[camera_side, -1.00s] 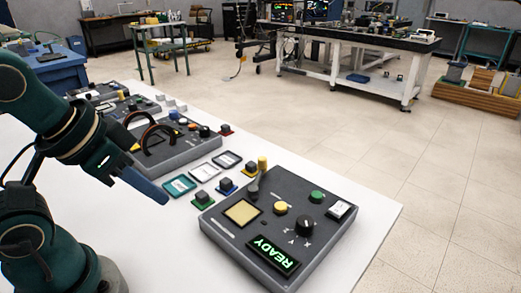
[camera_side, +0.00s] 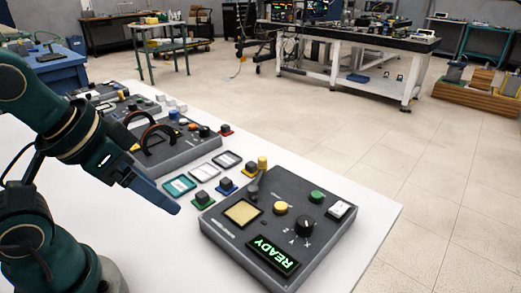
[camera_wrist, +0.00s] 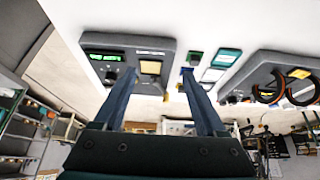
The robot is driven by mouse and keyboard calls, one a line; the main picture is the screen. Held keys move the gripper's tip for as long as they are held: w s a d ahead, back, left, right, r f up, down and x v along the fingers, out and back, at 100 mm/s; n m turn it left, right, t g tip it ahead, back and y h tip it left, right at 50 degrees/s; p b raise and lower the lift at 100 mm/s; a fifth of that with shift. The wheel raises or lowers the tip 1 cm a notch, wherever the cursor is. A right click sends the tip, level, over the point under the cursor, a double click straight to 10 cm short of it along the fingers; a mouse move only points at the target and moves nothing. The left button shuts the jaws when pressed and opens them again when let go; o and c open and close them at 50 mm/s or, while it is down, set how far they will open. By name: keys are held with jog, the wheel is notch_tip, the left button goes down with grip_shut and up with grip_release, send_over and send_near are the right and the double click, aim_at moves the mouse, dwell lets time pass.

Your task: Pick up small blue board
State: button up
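The small blue board (camera_side: 226,187) lies flat on the white table, with a dark block on top. It sits between the row of small trays and the large grey control panel. In the wrist view a bit of blue (camera_wrist: 186,70) near the right fingertip may be this board. My gripper (camera_side: 175,207) is above the table to the left of the board, apart from it, and points down and right. In the wrist view my gripper (camera_wrist: 158,78) has its two fingers spread wide with nothing between them.
A green board (camera_side: 203,201) and a yellow board (camera_side: 251,171) flank the blue one closely. A teal tray (camera_side: 179,186) lies behind it. The table front is clear.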

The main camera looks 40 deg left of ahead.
jog(key=w+a+r+m+t+y, duration=0.1)
jog(key=w+a+r+t, duration=0.15)
jog(key=w, duration=0.35)
jog(key=w+a+r+t+y, duration=0.1)
jog(key=w+a+r+t, duration=0.1)
jog(key=w+r+t, duration=0.25)
jog(key=m+h, duration=0.5)
jog(key=m, duration=0.1)
send_over(225, 181)
jog(key=w+d, duration=0.1)
jog(key=d, duration=0.1)
notch_tip(225, 181, down, 9)
jog(key=s+a+f, duration=0.1)
jog(key=f, duration=0.3)
jog(key=s+a+f+n+g+h, duration=0.1)
jog(key=s+f, duration=0.1)
jog(key=f, duration=0.1)
jog(key=s+a+f+n, duration=0.1)
jog(key=f, duration=0.3)
jog(key=shift+s+a+f+h, duration=0.2)
jog(key=shift+s+f+h, duration=0.1)
jog(key=shift+s+h, duration=0.1)
jog(key=shift+w+f+n, duration=0.15)
jog(key=shift+n, duration=0.15)
jog(key=shift+x, duration=2.3)
jog(key=shift+a, duration=0.1)
grip_shut()
